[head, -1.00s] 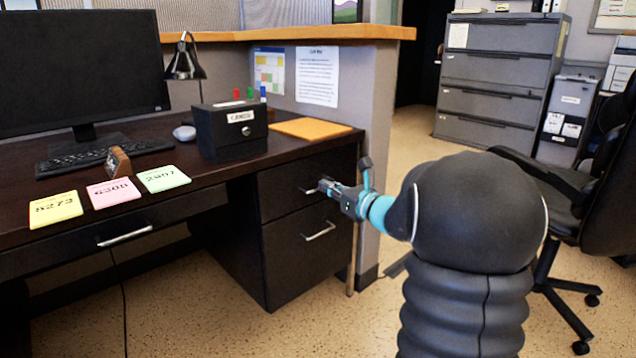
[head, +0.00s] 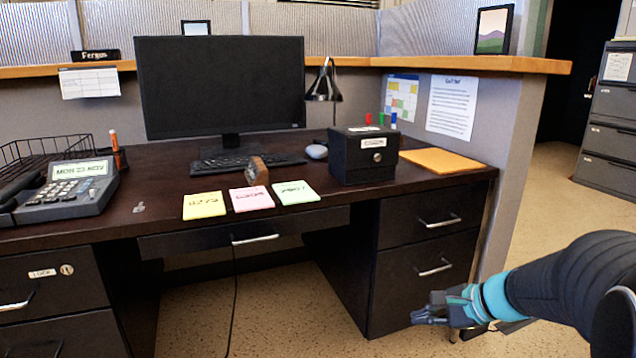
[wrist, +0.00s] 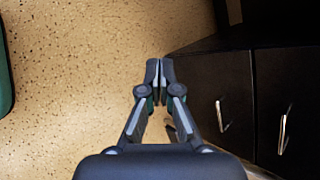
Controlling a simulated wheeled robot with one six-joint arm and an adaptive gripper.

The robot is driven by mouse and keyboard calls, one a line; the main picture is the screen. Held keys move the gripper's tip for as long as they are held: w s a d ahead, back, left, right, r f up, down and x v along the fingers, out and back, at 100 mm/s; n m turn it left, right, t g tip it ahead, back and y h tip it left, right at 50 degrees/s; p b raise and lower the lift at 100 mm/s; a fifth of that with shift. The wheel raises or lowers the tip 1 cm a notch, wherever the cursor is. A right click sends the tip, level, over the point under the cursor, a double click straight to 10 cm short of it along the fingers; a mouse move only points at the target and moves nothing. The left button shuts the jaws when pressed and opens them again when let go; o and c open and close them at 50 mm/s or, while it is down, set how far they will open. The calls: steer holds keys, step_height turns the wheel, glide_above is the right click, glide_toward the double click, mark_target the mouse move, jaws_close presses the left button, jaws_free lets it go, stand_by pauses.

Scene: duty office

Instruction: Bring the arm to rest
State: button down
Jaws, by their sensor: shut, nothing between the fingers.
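My gripper (head: 432,312) is low at the right in the head view, in front of the desk's right drawer unit and below its handles. It is shut and empty. In the wrist view my gripper (wrist: 159,66) has its fingertips together above the speckled floor (wrist: 75,75), with the dark drawer fronts (wrist: 235,85) to the right. My arm comes in from the right edge of the head view.
The desk (head: 130,228) holds a monitor (head: 222,85), phone (head: 68,190), black lockbox (head: 362,153) and sticky notes (head: 204,205). All drawers look closed. A partition (head: 515,150) stands right of the desk. Open floor (head: 565,210) lies beyond, towards filing cabinets (head: 608,120).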

steer(key=s+a+r+n+h+p, duration=0.2)
steer(key=s+r+n, duration=0.3)
steer(key=s, duration=0.5)
steer(key=s+a+r+n+h+p, duration=0.3)
steer(key=s+r+n, duration=0.3)
steer(key=s+n, duration=0.4)
steer(key=shift+s+a+r+n+g+h+p, duration=0.2)
steer(key=shift+s+a+n+g+h+p, duration=0.15)
steer(key=shift+s+h+p, duration=0.35)
